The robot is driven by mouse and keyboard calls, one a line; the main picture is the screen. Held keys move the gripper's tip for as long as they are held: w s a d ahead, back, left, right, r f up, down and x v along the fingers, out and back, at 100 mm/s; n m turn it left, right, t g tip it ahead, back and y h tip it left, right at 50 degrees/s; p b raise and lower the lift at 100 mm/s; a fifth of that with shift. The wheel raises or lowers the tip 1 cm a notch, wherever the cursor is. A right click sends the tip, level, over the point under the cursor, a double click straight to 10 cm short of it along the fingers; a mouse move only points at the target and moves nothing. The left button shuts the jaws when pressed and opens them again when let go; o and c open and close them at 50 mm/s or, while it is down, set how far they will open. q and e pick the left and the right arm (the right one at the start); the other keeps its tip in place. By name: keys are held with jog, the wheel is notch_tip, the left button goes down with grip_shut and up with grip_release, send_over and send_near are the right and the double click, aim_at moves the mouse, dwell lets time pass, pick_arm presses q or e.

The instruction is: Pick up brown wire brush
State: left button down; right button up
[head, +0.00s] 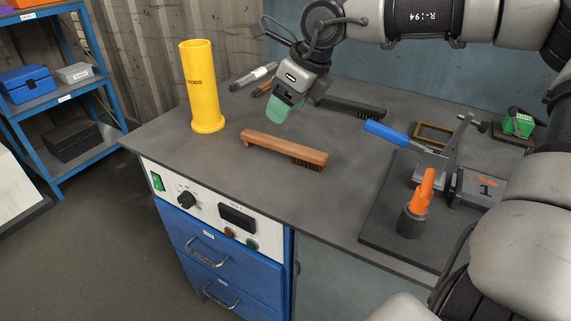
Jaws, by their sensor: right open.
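The brown wire brush (284,147) lies flat on the grey workbench, its wooden handle to the left and its dark bristles at the right end. My right gripper (284,109) hangs above the bench, behind the brush in the head view, with its green fingertips pointing down. It is open, and nothing shows between its fingers. It is apart from the brush. My left gripper does not show in this view.
A yellow tube (203,88) stands left of the brush. A dark brush (352,107) lies behind to the right. A blue-handled clamp (388,134) and an orange-topped part (418,205) are on the right. The bench front around the brush is clear.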

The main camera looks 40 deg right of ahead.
aim_at(274, 140)
jog(key=shift+f, duration=0.25)
jog(key=x, duration=0.4)
jog(key=shift+w+f+b, duration=0.1)
jog(key=shift+f+b, duration=0.1)
jog(key=shift+b, duration=0.1)
jog(key=x, duration=0.3)
jog(key=d+x, duration=0.1)
jog(key=x, duration=0.1)
jog(key=shift+f, duration=0.45)
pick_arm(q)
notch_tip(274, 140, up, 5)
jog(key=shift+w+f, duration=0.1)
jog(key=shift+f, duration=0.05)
pick_arm(e)
jog(key=c, duration=1)
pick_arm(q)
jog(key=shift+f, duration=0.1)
pick_arm(e)
jog(key=shift+r, duration=0.1)
